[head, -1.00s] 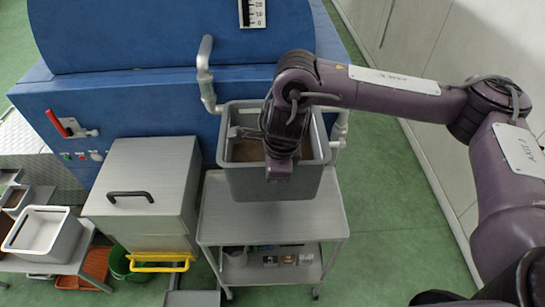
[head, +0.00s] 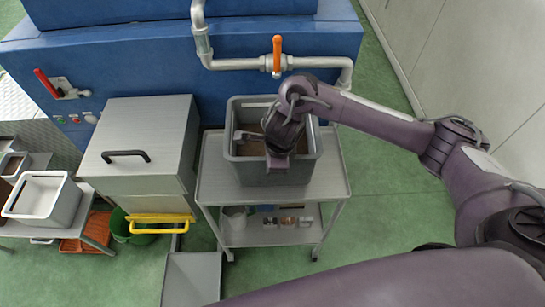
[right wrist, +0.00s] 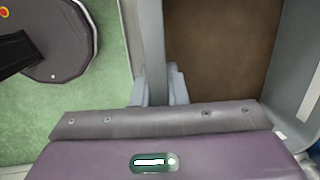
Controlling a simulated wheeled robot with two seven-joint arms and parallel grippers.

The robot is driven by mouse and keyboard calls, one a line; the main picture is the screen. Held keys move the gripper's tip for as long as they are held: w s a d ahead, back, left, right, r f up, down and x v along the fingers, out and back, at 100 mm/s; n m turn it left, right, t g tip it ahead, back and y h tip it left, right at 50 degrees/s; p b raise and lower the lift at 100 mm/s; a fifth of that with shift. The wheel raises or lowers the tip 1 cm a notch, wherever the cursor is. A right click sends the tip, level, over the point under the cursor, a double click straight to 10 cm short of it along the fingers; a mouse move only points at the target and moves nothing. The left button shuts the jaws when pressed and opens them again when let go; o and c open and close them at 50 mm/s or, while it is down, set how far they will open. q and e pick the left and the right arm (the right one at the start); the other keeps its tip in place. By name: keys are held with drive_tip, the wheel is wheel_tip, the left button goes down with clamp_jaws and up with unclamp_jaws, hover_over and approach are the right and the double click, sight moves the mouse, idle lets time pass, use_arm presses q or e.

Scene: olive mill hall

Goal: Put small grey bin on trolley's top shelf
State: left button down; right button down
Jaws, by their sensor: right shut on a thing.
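The small grey bin (head: 240,170), an open box with a brown inside, is over the trolley's top shelf (head: 330,185), upright. Its base looks on or just above the shelf; I cannot tell whether they touch. My right gripper (head: 277,162) comes down from above at the bin's near wall. In the right wrist view its fingers (right wrist: 156,90) are closed on the bin's wall (right wrist: 153,40), with the brown inside to the right and green floor to the left. The fingertips are hidden in the head view. My left gripper is out of view.
Blue machine (head: 130,50) with a pipe (head: 235,64) and orange-handled valve (head: 277,52) stands behind the trolley. A grey cabinet (head: 140,150) is close on its left. A pale bin (head: 42,200) sits far left. The trolley's lower shelf (head: 255,235) holds small items. Floor at right is clear.

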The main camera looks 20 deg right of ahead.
drive_tip(key=shift+s+x, duration=0.15)
drive_tip(key=shift+x, duration=0.65)
drive_tip(key=shift+s+x, duration=0.15)
drive_tip(key=shift+x, duration=0.65)
drive_tip(key=c, duration=1.8)
unclamp_jaws()
drive_tip(key=shift+s+d+f, duration=0.1)
drive_tip(key=shift+d+f, duration=0.05)
drive_tip(key=shift+f, duration=0.15)
drive_tip(key=o, duration=0.3)
drive_tip(key=shift+o, duration=0.2)
drive_tip(key=shift+r, duration=0.1)
drive_tip(key=p+v, duration=0.2)
drive_tip(key=v, duration=1)
